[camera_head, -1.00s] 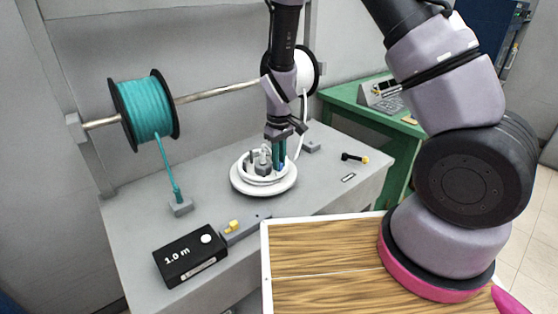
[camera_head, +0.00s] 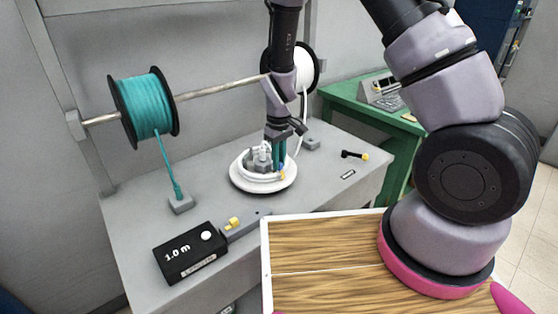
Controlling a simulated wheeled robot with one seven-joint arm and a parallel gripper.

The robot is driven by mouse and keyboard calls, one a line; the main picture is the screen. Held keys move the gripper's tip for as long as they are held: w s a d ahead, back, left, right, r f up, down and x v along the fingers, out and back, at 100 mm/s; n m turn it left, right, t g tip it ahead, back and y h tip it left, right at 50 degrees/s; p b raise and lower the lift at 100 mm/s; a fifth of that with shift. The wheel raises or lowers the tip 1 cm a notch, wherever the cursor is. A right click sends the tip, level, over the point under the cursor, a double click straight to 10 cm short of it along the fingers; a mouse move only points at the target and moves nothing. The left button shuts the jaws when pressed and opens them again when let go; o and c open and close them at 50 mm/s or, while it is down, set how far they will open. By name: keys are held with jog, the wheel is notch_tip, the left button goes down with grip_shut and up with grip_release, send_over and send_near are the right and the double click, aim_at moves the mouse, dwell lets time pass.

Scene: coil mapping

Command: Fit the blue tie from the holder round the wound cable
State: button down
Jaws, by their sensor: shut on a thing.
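The white wound cable (camera_head: 249,176) lies in a ring on a round white plate (camera_head: 236,184) with grey posts (camera_head: 260,156) in its middle. My gripper (camera_head: 278,157) points down over the right side of the ring, with its teal fingers shut. A small blue piece (camera_head: 283,166), which looks like the tie, shows at the fingertips next to the cable. It is mostly hidden by the fingers, and I cannot tell whether it goes round the cable. A small yellow bit (camera_head: 282,176) shows just below it.
A teal cable reel (camera_head: 148,108) and a white reel (camera_head: 306,69) hang on a rod behind. A black box marked 1.0 m (camera_head: 190,254) and a grey block with a yellow part (camera_head: 234,222) stand in front.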

jog(key=c, duration=0.8)
grip_release()
jog(key=shift+f, duration=0.1)
jog(key=shift+o, duration=0.2)
jog(key=s+d+r+m+t+y, duration=0.1)
jog(key=s+d+r+m, duration=0.3)
jog(key=r, duration=1.1)
jog(key=w+d+r+m+t+y, duration=0.15)
jog(key=d+r, duration=0.45)
jog(key=r, duration=0.9)
jog(key=s+d+r+m+t, duration=0.4)
jog(key=s+d+r+m, duration=0.2)
jog(key=s+r, duration=0.5)
jog(key=shift+s+d+t, duration=0.35)
jog(key=shift+s+d, duration=0.85)
jog(key=shift+d, duration=0.05)
